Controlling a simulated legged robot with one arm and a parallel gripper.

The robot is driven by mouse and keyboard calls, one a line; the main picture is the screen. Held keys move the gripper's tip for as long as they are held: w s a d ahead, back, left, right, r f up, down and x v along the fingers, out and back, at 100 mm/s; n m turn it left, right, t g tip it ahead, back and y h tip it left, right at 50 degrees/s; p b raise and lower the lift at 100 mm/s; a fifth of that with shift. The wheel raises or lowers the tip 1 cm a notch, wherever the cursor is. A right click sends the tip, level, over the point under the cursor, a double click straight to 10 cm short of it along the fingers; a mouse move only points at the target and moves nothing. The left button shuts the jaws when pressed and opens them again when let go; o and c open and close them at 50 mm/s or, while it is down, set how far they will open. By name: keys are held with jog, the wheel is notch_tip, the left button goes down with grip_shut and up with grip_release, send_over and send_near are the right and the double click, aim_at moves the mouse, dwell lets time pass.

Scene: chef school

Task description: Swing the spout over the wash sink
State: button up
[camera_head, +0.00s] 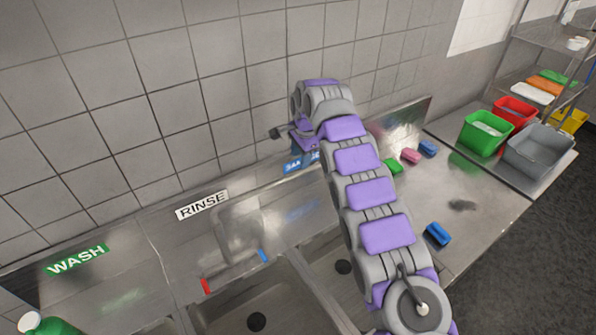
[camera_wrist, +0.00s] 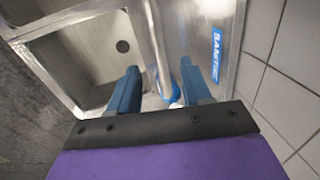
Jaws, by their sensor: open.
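The metal spout (camera_wrist: 162,60) is a pale pipe in the wrist view. It runs between my gripper's two blue fingers, with a visible gap on at least one side; I cannot tell if either finger touches it. My gripper (camera_wrist: 160,68) is open. A blue part (camera_wrist: 172,94) shows at the near end of the pipe. In the head view, the green WASH label (camera_head: 77,260) marks the wash side at the far left, where the basin is mostly cut off by the lower edge. The arm hides the gripper fingers there.
The RINSE label (camera_head: 202,205) is on the backsplash, above a red handle (camera_head: 206,286) and blue handle (camera_head: 263,256). The SANITIZE label (camera_wrist: 217,55) is beside the spout. Sponges (camera_head: 438,234) and a green bin (camera_head: 485,133) are on the right. The tiled wall stands close behind.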

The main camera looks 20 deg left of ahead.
aim_at(299, 172)
jog(key=f, duration=0.5)
jog(key=w+f+p, duration=0.1)
jog(key=f, duration=0.1)
jog(key=shift+a+f, duration=0.2)
jog(key=shift+a, duration=0.05)
jog(key=shift+a+f, duration=0.1)
jog(key=shift+a, duration=0.05)
jog(key=shift+a, duration=0.15)
jog(key=shift+c, duration=1.3)
jog(key=shift+w, duration=0.1)
grip_shut()
